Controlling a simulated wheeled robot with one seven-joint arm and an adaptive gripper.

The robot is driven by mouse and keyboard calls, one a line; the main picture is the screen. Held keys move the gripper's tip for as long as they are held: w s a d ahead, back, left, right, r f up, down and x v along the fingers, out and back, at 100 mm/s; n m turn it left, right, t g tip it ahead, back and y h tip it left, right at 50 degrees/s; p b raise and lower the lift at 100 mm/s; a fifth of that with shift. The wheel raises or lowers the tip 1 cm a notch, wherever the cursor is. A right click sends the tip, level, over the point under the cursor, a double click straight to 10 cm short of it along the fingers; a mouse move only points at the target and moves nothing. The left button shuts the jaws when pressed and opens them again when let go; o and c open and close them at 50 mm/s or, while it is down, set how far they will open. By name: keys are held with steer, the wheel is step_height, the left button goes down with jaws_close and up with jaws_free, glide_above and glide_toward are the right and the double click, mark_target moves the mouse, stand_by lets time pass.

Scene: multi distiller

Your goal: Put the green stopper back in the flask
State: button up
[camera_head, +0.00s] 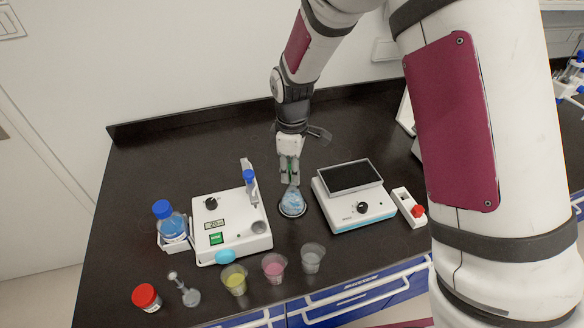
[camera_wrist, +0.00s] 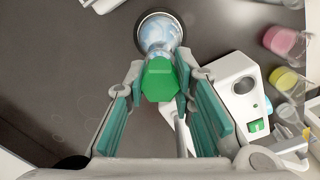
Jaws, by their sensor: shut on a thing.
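The flask (camera_head: 292,204) holds blue and white contents and stands upright between the two white devices. It also shows in the wrist view (camera_wrist: 158,30), with a dark ring around its base. The green stopper (camera_wrist: 159,80) is between the fingertips of my gripper (camera_wrist: 160,82), which is shut on it. In the head view my gripper (camera_head: 290,172) points down right over the flask's neck. The stopper lines up closely with the neck. I cannot tell whether it is seated in the mouth or just above it, because the fingers and the stopper hide the mouth.
A white device with a blue-capped post (camera_head: 232,222) stands left of the flask. A scale-like device (camera_head: 352,196) stands right. Yellow (camera_head: 234,279), pink (camera_head: 274,267) and clear (camera_head: 312,257) cups are in front. A blue-capped bottle (camera_head: 170,222) is at the left. The table behind is mostly clear.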

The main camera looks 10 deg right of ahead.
steer(key=shift+f, duration=0.25)
steer(key=o, duration=0.8)
steer(key=shift+r, duration=0.1)
step_height(320, 180, up, 11)
steer(key=shift+r, duration=0.4)
